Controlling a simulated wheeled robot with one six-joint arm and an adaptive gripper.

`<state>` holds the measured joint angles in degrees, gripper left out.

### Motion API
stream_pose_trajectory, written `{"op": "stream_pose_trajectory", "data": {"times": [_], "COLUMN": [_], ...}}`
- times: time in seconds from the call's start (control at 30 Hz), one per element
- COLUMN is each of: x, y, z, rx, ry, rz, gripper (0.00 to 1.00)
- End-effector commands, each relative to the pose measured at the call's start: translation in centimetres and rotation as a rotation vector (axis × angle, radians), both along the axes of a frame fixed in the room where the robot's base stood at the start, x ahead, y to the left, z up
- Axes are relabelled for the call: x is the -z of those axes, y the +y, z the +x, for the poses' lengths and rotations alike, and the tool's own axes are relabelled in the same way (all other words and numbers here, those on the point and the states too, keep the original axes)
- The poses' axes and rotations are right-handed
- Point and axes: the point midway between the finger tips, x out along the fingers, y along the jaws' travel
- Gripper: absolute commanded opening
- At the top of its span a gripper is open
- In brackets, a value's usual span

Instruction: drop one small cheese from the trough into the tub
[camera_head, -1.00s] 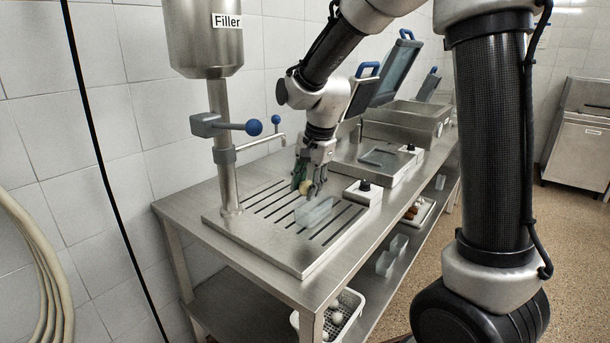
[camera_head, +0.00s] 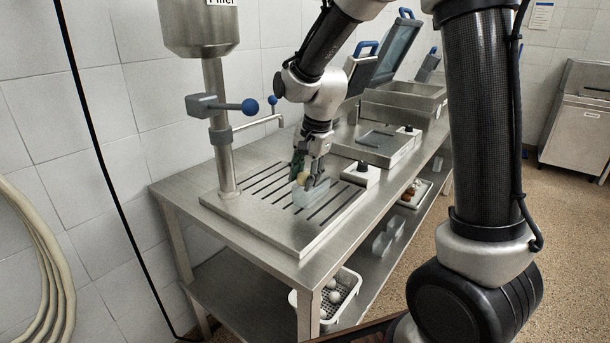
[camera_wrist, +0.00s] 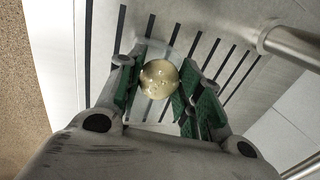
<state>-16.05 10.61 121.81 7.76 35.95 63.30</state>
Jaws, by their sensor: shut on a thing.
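My gripper (camera_head: 309,180) is shut on a small round pale-yellow cheese (camera_wrist: 160,78), held between its green finger pads; the cheese also shows in the head view (camera_head: 302,178). A clear, translucent tub (camera_head: 308,196) stands on the slotted drain plate of the filler. My gripper and the cheese are close above the tub or at its rim; I cannot tell whether the cheese is inside it. I cannot tell for sure which vessel is the trough; an open steel container (camera_head: 401,114) stands farther back on the bench.
The filler's steel column (camera_head: 222,150) with blue-knobbed levers (camera_head: 250,106) stands left of my gripper. On the lower shelf are a white perforated basket (camera_head: 353,284) with pale balls, and more clear tubs (camera_head: 385,243).

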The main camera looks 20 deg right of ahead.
Motion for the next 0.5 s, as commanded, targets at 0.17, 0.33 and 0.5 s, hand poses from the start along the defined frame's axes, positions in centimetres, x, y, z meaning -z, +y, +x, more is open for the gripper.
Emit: {"op": "stream_pose_trajectory", "data": {"times": [0.17,0.33,0.5], "x": [-0.01,-0.01,-0.01], "y": [0.00,0.00,0.00], "z": [0.01,0.01,0.01], "rx": [0.000,0.000,0.000], "ry": [0.000,0.000,0.000], "rz": [0.000,0.000,0.000], "gripper": [0.15,0.61,0.61]}}
